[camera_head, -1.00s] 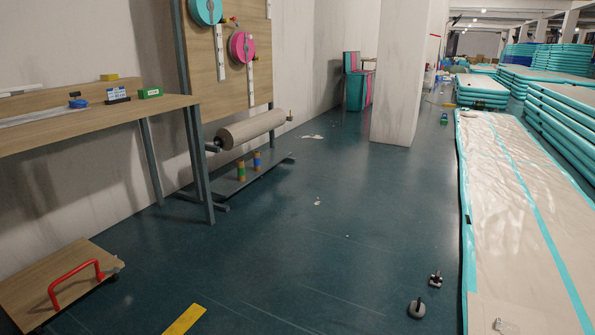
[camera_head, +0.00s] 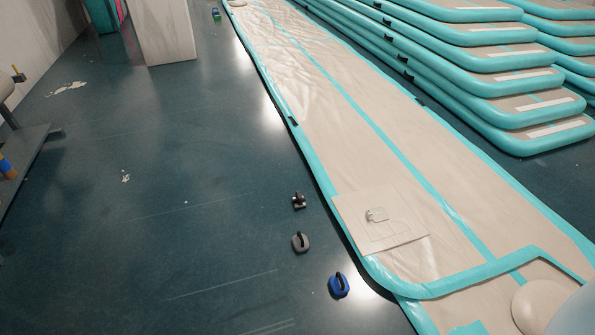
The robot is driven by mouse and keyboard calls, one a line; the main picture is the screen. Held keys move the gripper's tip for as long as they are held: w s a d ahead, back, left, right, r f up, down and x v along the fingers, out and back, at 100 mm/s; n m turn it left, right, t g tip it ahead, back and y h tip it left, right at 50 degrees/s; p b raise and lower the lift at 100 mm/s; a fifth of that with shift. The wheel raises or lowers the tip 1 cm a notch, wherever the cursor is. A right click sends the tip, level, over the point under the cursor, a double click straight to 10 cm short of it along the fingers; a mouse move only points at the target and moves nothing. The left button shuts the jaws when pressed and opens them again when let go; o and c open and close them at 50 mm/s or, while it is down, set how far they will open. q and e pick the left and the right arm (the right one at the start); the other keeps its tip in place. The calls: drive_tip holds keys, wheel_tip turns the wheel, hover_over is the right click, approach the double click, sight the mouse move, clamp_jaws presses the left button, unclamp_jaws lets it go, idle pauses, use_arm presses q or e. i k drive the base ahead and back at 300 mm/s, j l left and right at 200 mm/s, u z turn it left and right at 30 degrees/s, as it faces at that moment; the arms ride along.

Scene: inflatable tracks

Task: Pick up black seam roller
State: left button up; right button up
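A small dark tool (camera_head: 299,201) with a black upper part stands on the floor beside the long mat's left edge. It looks most like the black seam roller, but it is too small to be sure. A grey tool with a black handle (camera_head: 300,243) and a blue tool with a black handle (camera_head: 339,286) stand nearer on the same floor. All three are apart from each other. Neither of my grippers is in view.
The long beige mat (camera_head: 320,110) with turquoise edges lies right of the tools. A small pale item (camera_head: 377,214) lies on a patch on it. Stacked mats (camera_head: 470,60) fill the upper right. The dark floor (camera_head: 150,240) left of the tools is mostly clear.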

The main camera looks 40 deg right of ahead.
sight(299, 201)
drive_tip(key=i+z, duration=0.3)
drive_tip(key=i, duration=0.2)
drive_tip(key=i+j+z, duration=0.3)
drive_tip(key=i, duration=0.25)
drive_tip(key=l, duration=0.1)
